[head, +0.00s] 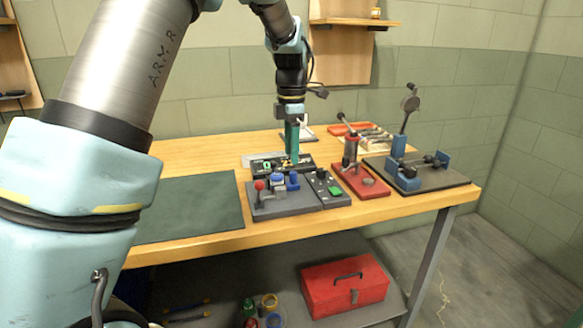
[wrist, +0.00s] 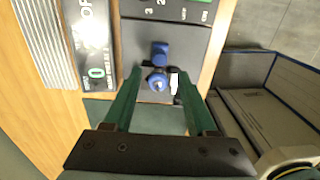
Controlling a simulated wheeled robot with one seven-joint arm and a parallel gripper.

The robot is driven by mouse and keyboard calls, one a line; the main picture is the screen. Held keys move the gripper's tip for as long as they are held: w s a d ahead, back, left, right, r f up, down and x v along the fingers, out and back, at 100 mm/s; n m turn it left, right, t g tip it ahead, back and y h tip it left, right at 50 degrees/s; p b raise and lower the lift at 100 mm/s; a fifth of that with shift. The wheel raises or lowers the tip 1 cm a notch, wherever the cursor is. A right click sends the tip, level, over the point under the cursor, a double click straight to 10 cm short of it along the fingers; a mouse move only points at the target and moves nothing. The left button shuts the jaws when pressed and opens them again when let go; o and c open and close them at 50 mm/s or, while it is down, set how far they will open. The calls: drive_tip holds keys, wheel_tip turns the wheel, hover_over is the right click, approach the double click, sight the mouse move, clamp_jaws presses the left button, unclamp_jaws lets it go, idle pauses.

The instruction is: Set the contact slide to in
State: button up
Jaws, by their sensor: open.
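My gripper (head: 293,160) points down over the back of the bench fixtures. In the wrist view its two green fingers (wrist: 159,76) are apart, with nothing held between them. A blue knobbed part (wrist: 157,84) on a dark grey panel (wrist: 140,38) shows between the fingertips, with a small white piece at its right. I cannot tell whether the fingers touch it. Blue parts (head: 278,180) also show on the grey box in the head view. No label readable here marks the contact slide, so I cannot tell which part it is or its setting.
A black display strip (head: 267,166) lies behind the grey box. A red-ball lever (head: 259,186) and a panel with a green button (head: 334,190) are close by. A red-based press (head: 360,182) stands to the right. The green mat (head: 190,210) at left is clear.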

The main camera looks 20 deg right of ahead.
sight(291, 173)
drive_tip(key=shift+r, duration=2.4)
drive_tip(key=a+f+m, duration=0.4)
drive_tip(key=a+m, duration=0.3)
drive_tip(key=a, duration=1.1)
drive_tip(key=s+a+f+m, duration=0.3)
drive_tip(key=s+a+m, duration=0.2)
drive_tip(key=a, duration=0.3)
drive_tip(key=s+a+f+m+t, duration=0.1)
drive_tip(key=s+a+f+m, duration=0.2)
drive_tip(key=s+a+m, duration=0.2)
drive_tip(key=s+a, duration=0.1)
drive_tip(key=a, duration=0.2)
drive_tip(key=shift+s+m+t, duration=0.3)
drive_tip(key=shift+s+m, duration=0.05)
drive_tip(key=shift+m, duration=0.05)
drive_tip(key=shift+a+f, duration=0.1)
